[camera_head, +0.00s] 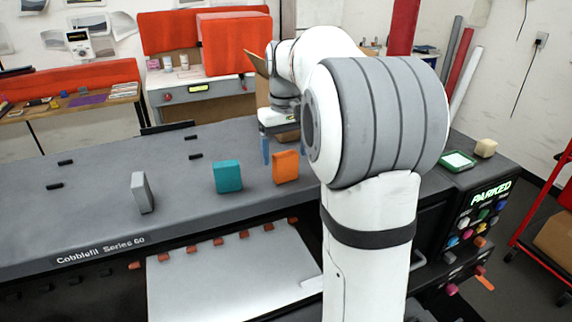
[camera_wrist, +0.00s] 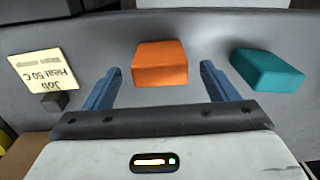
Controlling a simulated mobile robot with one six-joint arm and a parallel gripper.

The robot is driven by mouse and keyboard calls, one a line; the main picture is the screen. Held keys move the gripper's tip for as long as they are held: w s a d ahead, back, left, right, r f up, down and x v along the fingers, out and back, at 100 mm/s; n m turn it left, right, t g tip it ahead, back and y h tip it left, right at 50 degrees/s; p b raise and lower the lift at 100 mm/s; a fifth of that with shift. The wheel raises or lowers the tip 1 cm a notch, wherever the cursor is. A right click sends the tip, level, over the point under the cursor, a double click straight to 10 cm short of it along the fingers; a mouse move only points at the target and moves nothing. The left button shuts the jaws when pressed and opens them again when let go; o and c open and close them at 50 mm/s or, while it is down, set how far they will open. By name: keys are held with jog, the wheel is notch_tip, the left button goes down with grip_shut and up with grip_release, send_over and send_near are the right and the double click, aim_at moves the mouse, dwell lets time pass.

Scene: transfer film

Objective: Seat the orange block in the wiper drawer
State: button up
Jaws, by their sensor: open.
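The orange block (camera_head: 286,167) stands upright on the grey machine top, right of the teal block (camera_head: 228,177). In the wrist view the orange block (camera_wrist: 160,64) lies ahead, between the lines of my two blue fingers. My gripper (camera_head: 275,148) is open and empty, just behind the orange block as the head view shows it. I cannot tell which part is the wiper drawer.
A grey block (camera_head: 142,192) stands to the left. The teal block (camera_wrist: 267,70) is close beside the orange one. A note (camera_wrist: 43,68) lies on the machine top. A white sheet (camera_head: 230,275) lies below the front edge. A control panel (camera_head: 480,215) reads PARKED.

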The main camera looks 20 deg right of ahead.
jog(key=shift+f, duration=0.95)
jog(key=shift+c, duration=0.2)
jog(key=c, duration=1)
